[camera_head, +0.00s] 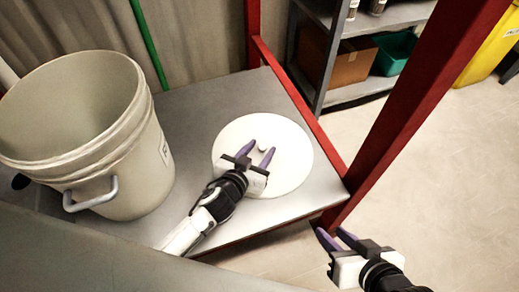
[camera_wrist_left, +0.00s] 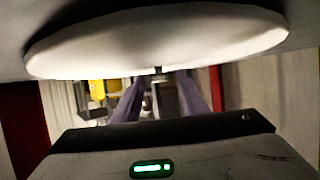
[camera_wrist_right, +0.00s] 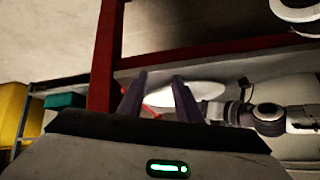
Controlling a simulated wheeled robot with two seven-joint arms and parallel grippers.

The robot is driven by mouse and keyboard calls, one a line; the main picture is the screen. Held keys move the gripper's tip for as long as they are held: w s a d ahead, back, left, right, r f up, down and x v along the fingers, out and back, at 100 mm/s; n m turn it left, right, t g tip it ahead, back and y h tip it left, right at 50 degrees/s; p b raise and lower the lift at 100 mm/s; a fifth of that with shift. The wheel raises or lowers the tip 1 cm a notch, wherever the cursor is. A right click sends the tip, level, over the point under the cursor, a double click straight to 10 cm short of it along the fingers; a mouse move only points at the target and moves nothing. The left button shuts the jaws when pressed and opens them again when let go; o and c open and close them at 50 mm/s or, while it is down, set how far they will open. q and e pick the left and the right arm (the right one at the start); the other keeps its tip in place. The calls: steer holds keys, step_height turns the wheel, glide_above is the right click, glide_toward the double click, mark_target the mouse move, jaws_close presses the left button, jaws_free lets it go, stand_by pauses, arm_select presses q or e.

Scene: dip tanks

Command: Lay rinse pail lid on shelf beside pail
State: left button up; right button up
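The white round rinse pail lid (camera_head: 292,165) lies flat on the grey shelf (camera_head: 190,115), to the right of the pail; it looks to rest on the surface. A small knob (camera_head: 262,149) stands at its middle. The cream pail (camera_head: 120,165) stands open-topped on the shelf, with no lid on it. My left gripper (camera_head: 257,150) is over the lid, its fingers open and apart on either side of the knob. The left wrist view shows the lid (camera_wrist_left: 160,45) close ahead and a gap between the fingers. My right gripper (camera_head: 336,236) is open and empty, off the shelf's front right corner.
A red upright post (camera_head: 425,100) and red frame rail (camera_head: 305,105) edge the shelf on the right. A green pole (camera_head: 149,45) stands behind the pail. A back rack holds a cardboard box (camera_head: 352,62) and green bin (camera_head: 394,53). The floor at right is clear.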

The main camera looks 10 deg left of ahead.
arm_select(q)
steer(key=shift+r, duration=0.15)
steer(key=shift+s+r+p, duration=0.15)
steer(key=shift+s+p, duration=0.05)
steer(key=shift+p, duration=0.1)
steer(key=p+v, duration=0.3)
steer(key=v, duration=0.8)
steer(key=shift+s+a, duration=0.1)
steer(key=shift+s, duration=0.15)
arm_select(e)
steer(key=shift+s+d+r+m+t+h, duration=0.15)
steer(key=shift+s+d+r+m+t, duration=0.15)
steer(key=shift+d+r, duration=0.3)
steer(key=shift+s+d+r+m+t+h, duration=0.15)
steer(key=shift+d+r+m+t, duration=0.15)
steer(key=shift+d+r+t, duration=0.2)
